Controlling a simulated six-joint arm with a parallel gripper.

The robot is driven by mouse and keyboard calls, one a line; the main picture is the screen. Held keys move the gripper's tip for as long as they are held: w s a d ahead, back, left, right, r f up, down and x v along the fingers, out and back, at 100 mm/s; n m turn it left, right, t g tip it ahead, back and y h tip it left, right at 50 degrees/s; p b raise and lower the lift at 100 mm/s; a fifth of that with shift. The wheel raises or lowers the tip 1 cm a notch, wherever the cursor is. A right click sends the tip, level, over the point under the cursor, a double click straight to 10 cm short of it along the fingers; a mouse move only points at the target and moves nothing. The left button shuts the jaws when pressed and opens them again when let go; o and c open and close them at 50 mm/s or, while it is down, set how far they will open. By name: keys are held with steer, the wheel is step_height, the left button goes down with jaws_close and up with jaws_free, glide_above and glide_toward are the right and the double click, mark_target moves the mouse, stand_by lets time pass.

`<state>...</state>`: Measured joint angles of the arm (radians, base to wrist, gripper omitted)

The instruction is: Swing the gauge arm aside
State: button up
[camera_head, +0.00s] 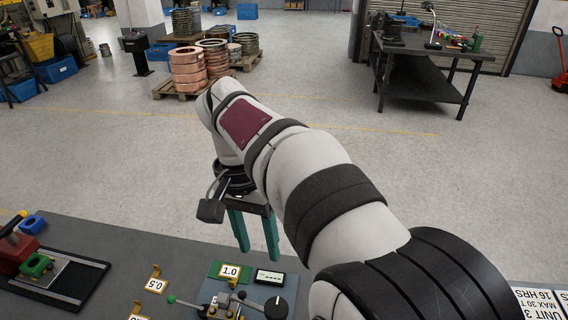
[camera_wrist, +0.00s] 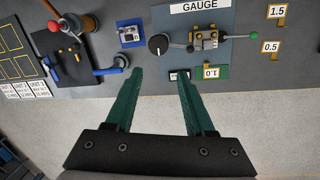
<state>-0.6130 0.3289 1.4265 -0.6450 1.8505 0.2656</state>
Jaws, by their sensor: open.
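The gauge (camera_wrist: 205,40) sits on a blue-grey plate marked GAUGE in the wrist view. A thin rod runs from it to a green ball (camera_wrist: 253,35), and a round black knob (camera_wrist: 158,44) is on its other side. In the head view the gauge (camera_head: 225,305) is at the bottom edge, partly cut off, with the green ball (camera_head: 171,299) at left and the black knob (camera_head: 277,307) at right. My gripper (camera_head: 258,254) is open and empty, its teal fingers pointing down above the bench's far edge. In the wrist view my gripper (camera_wrist: 160,75) is near the black knob, apart from the rod.
A green 1.0 tag plate (camera_head: 230,271) and small display (camera_head: 269,277) lie close to my fingers. A 0.5 tag (camera_head: 156,285) stands beside the gauge. A red-and-green fixture (camera_head: 35,265) is at left. A blue block (camera_wrist: 130,34) and red-handled device (camera_wrist: 85,23) show in the wrist view.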

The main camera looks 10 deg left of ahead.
glide_toward(241, 292)
steer(key=shift+t+h, duration=0.3)
steer(key=f, duration=0.5)
steer(key=d+f, duration=0.1)
steer(key=f, duration=0.2)
steer(key=shift+s+f, duration=0.3)
steer(key=shift+s, duration=0.1)
steer(key=shift+c, duration=0.2)
jaws_close()
steer(key=shift+r, duration=0.1)
